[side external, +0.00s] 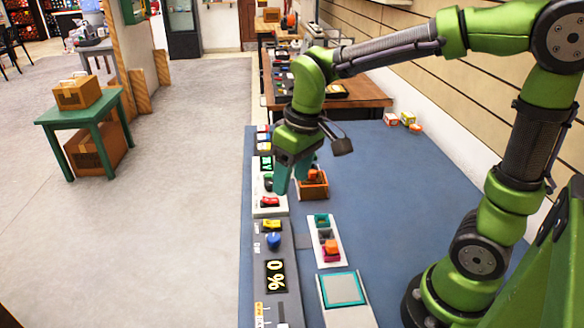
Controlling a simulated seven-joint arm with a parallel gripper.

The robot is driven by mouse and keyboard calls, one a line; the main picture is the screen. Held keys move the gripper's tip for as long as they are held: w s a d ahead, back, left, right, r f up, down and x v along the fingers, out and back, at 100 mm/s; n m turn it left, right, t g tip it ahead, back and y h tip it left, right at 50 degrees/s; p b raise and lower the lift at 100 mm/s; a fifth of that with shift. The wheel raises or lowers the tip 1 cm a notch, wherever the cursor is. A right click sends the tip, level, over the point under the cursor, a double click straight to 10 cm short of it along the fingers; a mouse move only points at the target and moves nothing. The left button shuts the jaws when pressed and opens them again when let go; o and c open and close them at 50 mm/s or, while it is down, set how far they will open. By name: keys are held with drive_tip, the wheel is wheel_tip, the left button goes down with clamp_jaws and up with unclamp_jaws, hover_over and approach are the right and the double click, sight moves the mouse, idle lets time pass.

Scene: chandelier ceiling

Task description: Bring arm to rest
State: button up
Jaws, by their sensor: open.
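My green arm reaches over the blue tabletop (400,180) from the right, and my gripper (292,182) points down above the table's left part. Its teal fingers are apart and nothing shows between them. The gripper is over the white switch panel (258,207), just left of a small wooden box (314,191) with an orange item (313,174) at its top. The fingers partly cover the panel and the box. Whether a fingertip touches either one cannot be told.
A dark panel with a blue knob (274,241) and a "0 %" display (276,275) runs along the left edge. A white tray (337,262) of coloured blocks and a teal-edged pad (343,289) lie beside it. Small boxes (407,118) stand by the wall. The table's right-centre is clear.

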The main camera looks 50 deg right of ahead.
drive_tip(key=s+d+r+m+t, duration=0.1)
drive_tip(key=s+r+m+t, duration=0.1)
drive_tip(key=s, duration=0.3)
drive_tip(key=s+d+r+m+t+y, duration=0.1)
drive_tip(key=s+r+m+t, duration=0.1)
drive_tip(key=s+t, duration=0.1)
drive_tip(key=shift+s+d, duration=0.35)
drive_tip(key=shift+s, duration=0.55)
